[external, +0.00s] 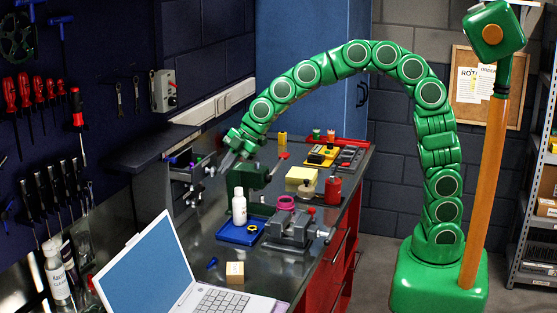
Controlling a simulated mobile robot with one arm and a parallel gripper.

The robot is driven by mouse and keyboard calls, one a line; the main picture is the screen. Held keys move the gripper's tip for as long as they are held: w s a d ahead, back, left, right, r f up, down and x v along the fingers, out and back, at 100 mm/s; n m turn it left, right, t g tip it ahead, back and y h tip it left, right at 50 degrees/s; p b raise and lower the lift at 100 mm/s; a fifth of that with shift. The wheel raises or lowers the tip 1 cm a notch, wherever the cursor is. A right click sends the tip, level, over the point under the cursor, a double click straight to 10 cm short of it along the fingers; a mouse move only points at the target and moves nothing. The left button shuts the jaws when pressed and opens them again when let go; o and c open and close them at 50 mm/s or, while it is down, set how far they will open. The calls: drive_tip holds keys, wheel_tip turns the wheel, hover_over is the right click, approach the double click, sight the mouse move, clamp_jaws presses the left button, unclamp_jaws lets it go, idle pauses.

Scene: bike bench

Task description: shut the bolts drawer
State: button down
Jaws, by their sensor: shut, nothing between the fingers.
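Red drawer fronts (338,259) with bar handles show along the right side of the bench, below its top. My gripper (226,163) is at the end of my green arched arm, over the far left part of the bench.
The bench top (205,273) holds a vise (289,229), a blue tray (240,231) with a white bottle (239,207), a red can (333,189) and a laptop (150,263). Tools hang on the left wall. Shelving (535,200) stands at right; floor between is partly clear.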

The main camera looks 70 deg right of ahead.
sight(201, 162)
drive_tip(key=shift+w, duration=0.3)
drive_tip(key=shift+w, duration=0.15)
drive_tip(key=shift+w, duration=4.05)
drive_tip(key=shift+s, duration=0.15)
